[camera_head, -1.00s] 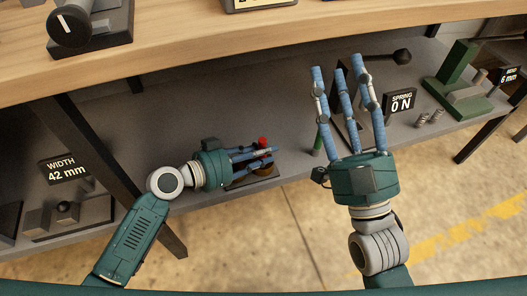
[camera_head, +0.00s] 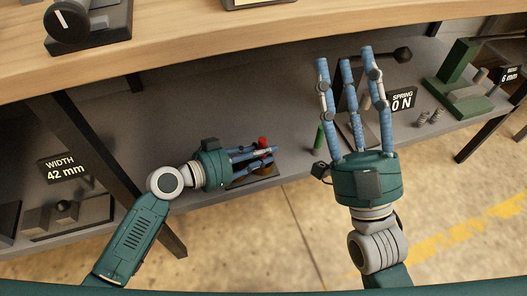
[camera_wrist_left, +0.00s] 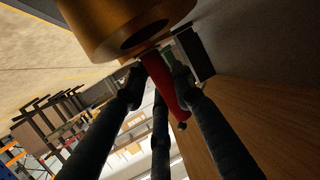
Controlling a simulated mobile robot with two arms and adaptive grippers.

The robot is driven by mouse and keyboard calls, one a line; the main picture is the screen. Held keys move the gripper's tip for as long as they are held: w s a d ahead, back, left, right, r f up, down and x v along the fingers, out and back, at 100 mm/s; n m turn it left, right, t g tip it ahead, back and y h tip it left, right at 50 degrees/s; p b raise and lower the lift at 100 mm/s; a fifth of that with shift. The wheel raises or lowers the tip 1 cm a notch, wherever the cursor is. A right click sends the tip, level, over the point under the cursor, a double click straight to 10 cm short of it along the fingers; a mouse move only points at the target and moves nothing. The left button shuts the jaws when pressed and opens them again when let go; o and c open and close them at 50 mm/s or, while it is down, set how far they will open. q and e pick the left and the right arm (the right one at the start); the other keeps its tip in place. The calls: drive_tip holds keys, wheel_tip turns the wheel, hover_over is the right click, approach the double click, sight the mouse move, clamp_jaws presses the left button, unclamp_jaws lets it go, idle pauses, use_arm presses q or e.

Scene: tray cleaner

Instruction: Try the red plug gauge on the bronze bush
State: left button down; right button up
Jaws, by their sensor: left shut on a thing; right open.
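My left gripper (camera_head: 268,157) is at the shelf's front edge, its fingers closed around the red plug gauge (camera_head: 263,141). The gauge also shows as a red tapered body between the fingers in the left wrist view (camera_wrist_left: 167,85). The bronze bush (camera_wrist_left: 125,28) fills the top of that view, with a dark round hole facing the gauge. One gauge end is close to the hole; I cannot tell whether it is inside. In the head view the fingers partly hide the bush (camera_head: 265,170). My right gripper (camera_head: 350,58) is open and empty, raised over the shelf.
A green plug gauge (camera_head: 319,138) stands on the grey shelf (camera_head: 210,125) between my grippers. A "SPRING 0 N" sign (camera_head: 401,103), springs (camera_head: 430,117) and a green fixture (camera_head: 460,80) are at right. A "WIDTH 42 mm" sign (camera_head: 65,167) is at left. The wooden worktop (camera_head: 200,45) overhangs behind.

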drive_tip(key=shift+s+r, duration=0.2)
drive_tip(key=shift+s, duration=0.05)
use_arm(q)
drive_tip(key=shift+f, duration=0.1)
drive_tip(key=shift+f, duration=0.2)
use_arm(e)
drive_tip(key=shift+s+d+r+t+y, duration=0.15)
drive_tip(key=shift+s+r+t+y, duration=0.25)
drive_tip(key=shift+s+r+t, duration=0.35)
drive_tip(key=shift+s, duration=0.15)
use_arm(q)
drive_tip(key=c, duration=1.4)
unclamp_jaws()
drive_tip(key=shift+o, duration=0.2)
drive_tip(key=shift+f, duration=0.1)
wheel_tip(320, 180, up, 10)
drive_tip(key=shift+r, duration=0.1)
